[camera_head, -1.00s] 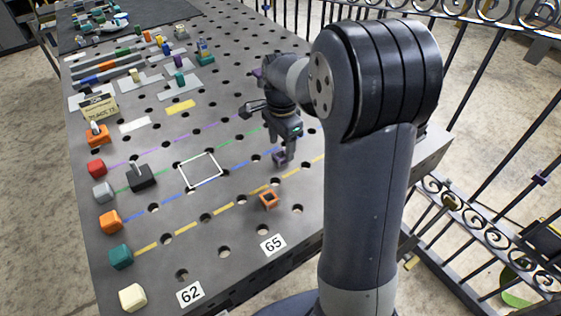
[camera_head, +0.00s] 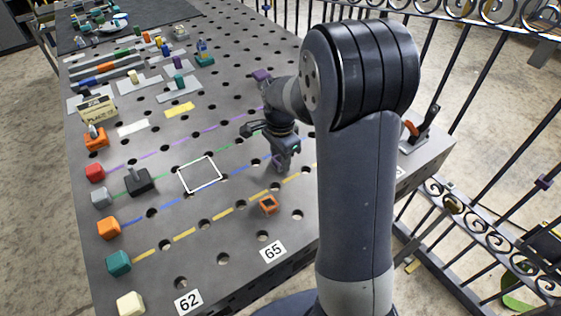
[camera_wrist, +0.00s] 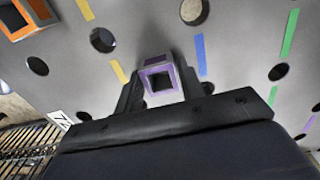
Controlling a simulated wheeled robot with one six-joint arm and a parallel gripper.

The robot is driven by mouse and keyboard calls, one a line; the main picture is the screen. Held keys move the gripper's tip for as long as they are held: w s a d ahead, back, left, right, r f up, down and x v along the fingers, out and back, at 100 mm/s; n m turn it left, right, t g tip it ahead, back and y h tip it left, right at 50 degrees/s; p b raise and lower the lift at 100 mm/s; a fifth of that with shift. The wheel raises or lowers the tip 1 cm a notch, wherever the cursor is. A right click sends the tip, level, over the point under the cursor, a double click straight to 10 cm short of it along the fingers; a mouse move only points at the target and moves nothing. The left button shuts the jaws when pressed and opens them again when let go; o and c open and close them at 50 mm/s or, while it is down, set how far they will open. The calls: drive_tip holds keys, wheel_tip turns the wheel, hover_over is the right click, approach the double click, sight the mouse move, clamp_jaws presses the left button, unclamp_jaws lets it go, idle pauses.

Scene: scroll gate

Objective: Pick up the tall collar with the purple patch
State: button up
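A square, hollow collar with purple around its opening (camera_wrist: 160,82) stands between the two fingers of my gripper (camera_wrist: 161,88) in the wrist view. The fingers flank it closely, one on each side; I cannot tell whether they touch it. In the head view my gripper (camera_head: 282,160) is low over the board, with only a little of the purple collar (camera_head: 277,167) showing beneath it. The collar's full height and its patch are not clear.
An orange square collar (camera_head: 268,204) stands just in front of my gripper; it also shows in the wrist view (camera_wrist: 22,16). A white square outline (camera_head: 200,174) lies to the left. A black handled block (camera_head: 140,183) is farther left. A purple block (camera_head: 262,75) stands behind.

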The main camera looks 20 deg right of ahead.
drive_tip(key=c, duration=0.6)
drive_tip(key=shift+c, duration=0.2)
